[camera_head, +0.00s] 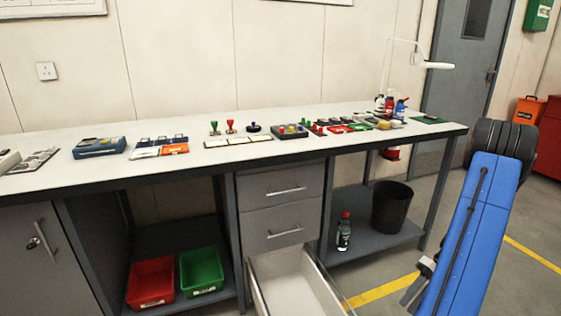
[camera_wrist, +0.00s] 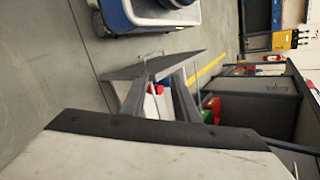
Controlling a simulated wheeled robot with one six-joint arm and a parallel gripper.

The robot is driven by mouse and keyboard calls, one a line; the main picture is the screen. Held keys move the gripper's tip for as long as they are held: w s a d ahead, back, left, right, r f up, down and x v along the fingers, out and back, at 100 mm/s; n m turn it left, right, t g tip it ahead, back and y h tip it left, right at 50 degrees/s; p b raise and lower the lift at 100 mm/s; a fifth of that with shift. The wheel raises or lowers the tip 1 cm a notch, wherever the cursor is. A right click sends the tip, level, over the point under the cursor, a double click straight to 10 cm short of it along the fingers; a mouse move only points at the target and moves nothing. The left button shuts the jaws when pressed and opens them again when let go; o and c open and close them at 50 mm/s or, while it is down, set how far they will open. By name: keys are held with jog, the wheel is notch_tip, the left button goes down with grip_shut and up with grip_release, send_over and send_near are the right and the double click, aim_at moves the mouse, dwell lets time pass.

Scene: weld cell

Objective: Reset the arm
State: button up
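My arm (camera_head: 478,230) shows at the right of the head view as a blue link with a dark ribbed joint at its top. It hangs down in front of the bench's right end, and its lower part is cut off by the frame edge. In the wrist view, the two dark fingers of my gripper (camera_wrist: 162,88) stand apart, so it looks open. A small red and white patch shows between them; I cannot tell what it is, and nothing is clearly gripped.
A workbench (camera_head: 60,186) with many small items on top spans the head view. Its bottom drawer (camera_head: 292,290) is pulled out. A red bin (camera_head: 151,281), green bin (camera_head: 202,270), bottle (camera_head: 344,232) and black wastebasket (camera_head: 392,206) stand below. Floor is open at the right.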

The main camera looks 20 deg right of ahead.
jog(key=w+a+r+n+h, duration=0.15)
jog(key=a+r+h, duration=0.25)
jog(key=a+r, duration=0.55)
jog(key=w+a+r+h, duration=0.3)
jog(key=a+r, duration=0.5)
jog(key=r, duration=0.2)
jog(key=s+a+r+n+t+h, duration=0.1)
jog(key=s+a+r+t, duration=0.2)
jog(key=s+a+r, duration=0.2)
jog(key=s+a+r+t+h, duration=0.2)
jog(key=s+a+r, duration=0.3)
jog(key=a, duration=0.5)
jog(key=shift+s+a+r+n+t, duration=0.35)
jog(key=shift+r+t, duration=0.2)
jog(key=shift+t, duration=0.35)
